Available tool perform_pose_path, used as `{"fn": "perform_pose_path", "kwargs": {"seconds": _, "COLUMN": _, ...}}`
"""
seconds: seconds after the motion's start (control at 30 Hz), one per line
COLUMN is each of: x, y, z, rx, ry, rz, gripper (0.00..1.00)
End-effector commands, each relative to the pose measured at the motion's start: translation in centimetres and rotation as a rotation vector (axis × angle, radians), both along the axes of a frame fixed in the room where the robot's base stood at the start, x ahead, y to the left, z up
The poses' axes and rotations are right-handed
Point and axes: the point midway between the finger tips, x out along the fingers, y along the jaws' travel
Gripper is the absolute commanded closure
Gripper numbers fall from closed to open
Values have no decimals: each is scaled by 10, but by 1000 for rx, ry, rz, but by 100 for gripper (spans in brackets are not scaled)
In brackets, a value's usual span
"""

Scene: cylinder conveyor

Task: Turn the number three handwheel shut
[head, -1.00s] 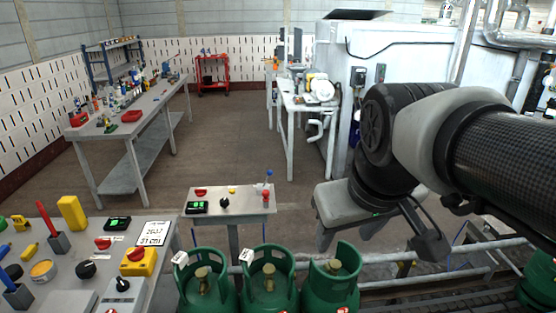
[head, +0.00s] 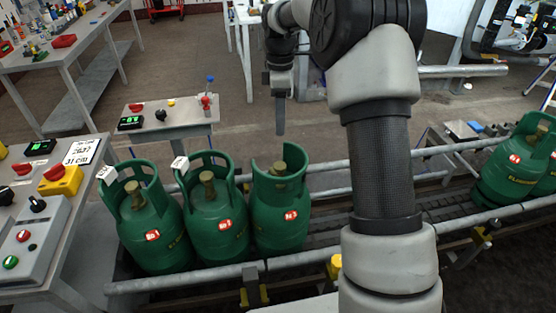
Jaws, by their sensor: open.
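Three green gas cylinders stand in a row on the conveyor in the head view: the left one (head: 152,222), the middle one (head: 216,222) and the right one (head: 282,212). Each has a brass-coloured valve top inside its collar: left (head: 135,194), middle (head: 208,184), right (head: 279,168). Their red labels are too small to read surely, so I cannot tell which is number three. My gripper (head: 280,130) points down, above the right cylinder's collar in the picture and apart from it. Its fingers show edge-on and nothing is seen held.
The conveyor's front rail (head: 190,278) runs along the cylinders. More green cylinders (head: 515,165) stand at the right. A small control table (head: 180,127) is behind the row; a bench with a control box (head: 30,238) is at left.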

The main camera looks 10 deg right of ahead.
Motion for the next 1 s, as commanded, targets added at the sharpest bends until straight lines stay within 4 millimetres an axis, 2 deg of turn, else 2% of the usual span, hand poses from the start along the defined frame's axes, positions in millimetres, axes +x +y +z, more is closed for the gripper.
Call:
{"fn": "perform_pose_path", "kwargs": {"seconds": 0.6, "x": -1, "y": 0, "z": -130, "rx": 0, "ry": 3, "rz": -2, "gripper": 48}}
{"fn": "perform_pose_path", "kwargs": {"seconds": 0.8, "x": -1, "y": 0, "z": -155, "rx": -1, "ry": 2, "rz": -2, "gripper": 48}}
{"fn": "perform_pose_path", "kwargs": {"seconds": 1.0, "x": -1, "y": 0, "z": -164, "rx": -1, "ry": -1, "rz": -3, "gripper": 48}}
